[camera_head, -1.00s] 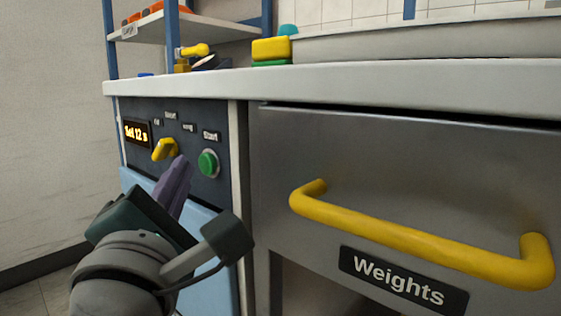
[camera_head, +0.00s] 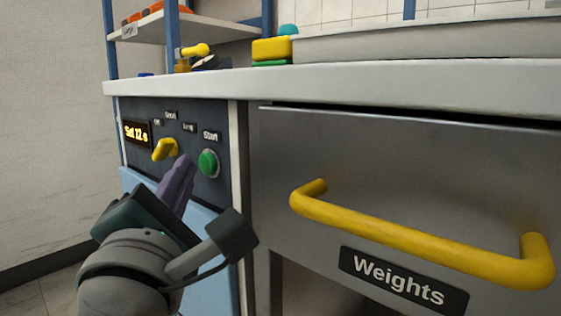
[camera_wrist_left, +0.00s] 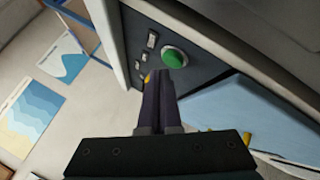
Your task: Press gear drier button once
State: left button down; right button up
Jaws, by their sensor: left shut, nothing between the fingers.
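The gear drier's dark control panel (camera_head: 222,125) is under the countertop at the left. It carries a round green button (camera_head: 208,163) below a "Start" label, a yellow selector knob (camera_head: 165,149) and a lit display (camera_head: 136,133) reading "Set 12 s". My left gripper (camera_head: 184,160) is shut and empty, its fingertips in front of the panel between the knob and the green button. In the left wrist view the green button (camera_wrist_left: 174,58) is just beyond the fingertips (camera_wrist_left: 160,76), which look apart from it. The right gripper is not in view.
A steel drawer labelled "Weights" (camera_head: 405,283) with a yellow bar handle (camera_head: 420,240) is right of the panel. The countertop edge (camera_head: 340,84) overhangs both. A yellow and green sponge (camera_head: 271,50) lies on the counter. A light blue door (camera_head: 200,240) is below the panel.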

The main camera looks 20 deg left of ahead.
pick_arm(q)
jog(key=shift+w+d, duration=0.1)
jog(key=shift+w, duration=0.15)
jog(key=shift+w+d, duration=0.2)
jog(key=shift+w, duration=0.2)
dwell(0.8)
jog(key=shift+s, duration=0.1)
jog(key=shift+s+a, duration=0.35)
jog(key=shift+s, duration=0.35)
jog(key=s, duration=0.1)
jog(key=s+a, duration=0.1)
jog(key=s, duration=0.1)
jog(key=s+a+p, duration=0.1)
jog(key=shift+s, duration=0.3)
jog(key=shift+d+r, duration=0.1)
dwell(0.7)
